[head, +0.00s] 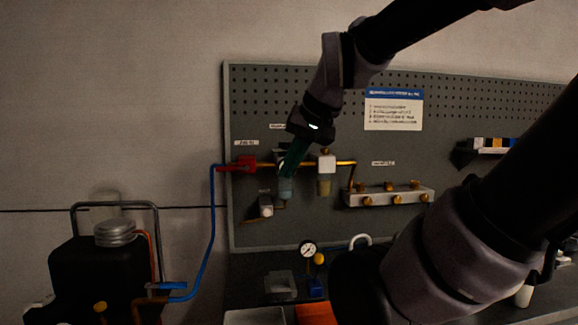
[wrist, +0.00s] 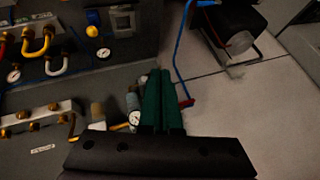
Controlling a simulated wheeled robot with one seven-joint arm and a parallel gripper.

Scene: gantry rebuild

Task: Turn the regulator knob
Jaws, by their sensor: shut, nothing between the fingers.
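My gripper (head: 289,172) reaches down in front of the pegboard, over the regulator assembly on the brass pipe. Its two dark green fingers are together and empty; they also show in the wrist view (wrist: 161,78). The regulator (head: 285,189), with a pale teal lower body, is partly covered by the fingers. In the wrist view its small round gauge (wrist: 135,118) sits just left of the fingers. I cannot make out the regulator knob apart from the fingers, or whether they touch it.
A red valve (head: 243,163) is left on the pipe, and a white-topped filter bowl (head: 326,174) stands close right. A manifold (head: 389,197) with brass fittings is farther right. A blue hose (head: 209,240) runs down to a black tank unit (head: 95,270). The bench below holds a loose gauge (head: 308,248).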

